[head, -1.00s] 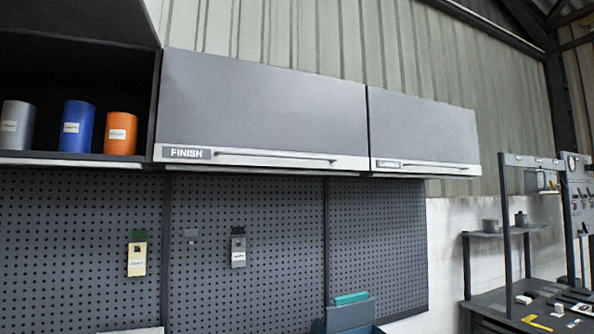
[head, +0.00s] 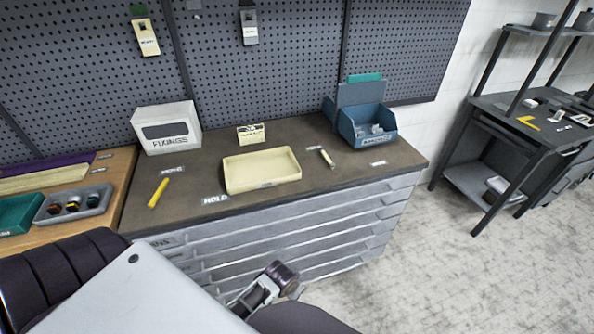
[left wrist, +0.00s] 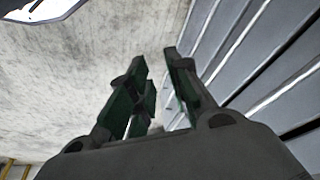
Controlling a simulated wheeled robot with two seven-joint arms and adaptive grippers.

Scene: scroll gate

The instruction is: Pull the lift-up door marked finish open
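The lift-up door marked FINISH is out of view now; the head view looks down at the workbench. In the earlier head frame it was a grey overhead door with a pale handle bar along its lower edge, and it was closed. My left gripper (left wrist: 160,88) shows in the left wrist view, with its two dark green fingers apart and nothing visible between them. It is below bench height, near the drawer fronts (left wrist: 260,60). Part of one of my arms (head: 268,284) shows low in the head view; no fingers can be made out there. My right gripper is not seen.
The bench top (head: 310,195) carries a cream tray (head: 262,187), a white FIXINGS box (head: 167,142), a blue bin (head: 365,140) and a yellow tool (head: 158,193). A pegboard (head: 290,60) stands behind. Floor (head: 450,260) is clear at right.

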